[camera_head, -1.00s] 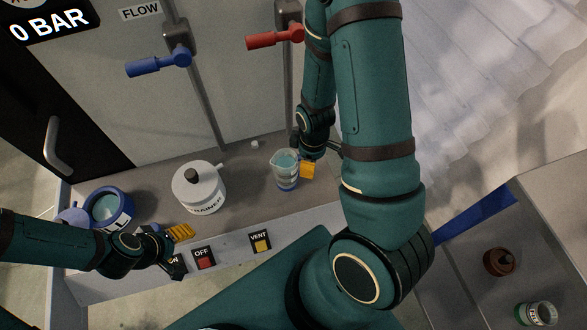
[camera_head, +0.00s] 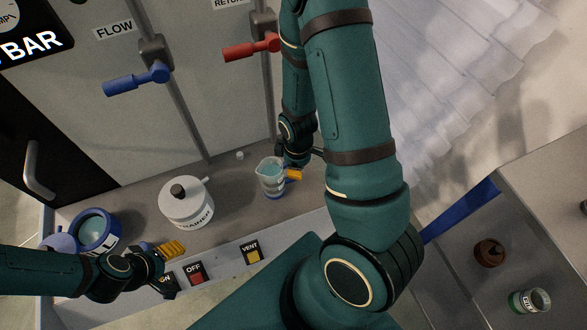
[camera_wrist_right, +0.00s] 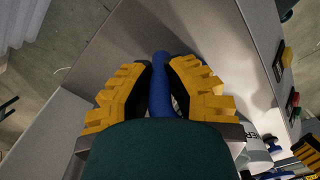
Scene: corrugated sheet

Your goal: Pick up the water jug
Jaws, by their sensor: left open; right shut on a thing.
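The water jug (camera_head: 272,180) is a clear, spouted jug with water and a blue band, upright at the bench's right part in the head view. My right gripper (camera_head: 294,174), with yellow fingers, is at its right side, partly hidden by my arm. In the right wrist view my right gripper (camera_wrist_right: 161,88) is shut on the jug's blue handle (camera_wrist_right: 160,70). I cannot tell whether the jug's base touches the bench. My left gripper (camera_head: 172,250) is open and empty at the bench's front left, above the button panel, apart from the jug.
A white lidded strainer pot (camera_head: 186,205) stands left of the jug on the bench (camera_head: 228,190). A blue-rimmed container (camera_head: 96,230) is at the far left. Blue (camera_head: 137,79) and red (camera_head: 250,48) valve handles stick out above. A side counter (camera_head: 450,262) holds a brown item and a jar.

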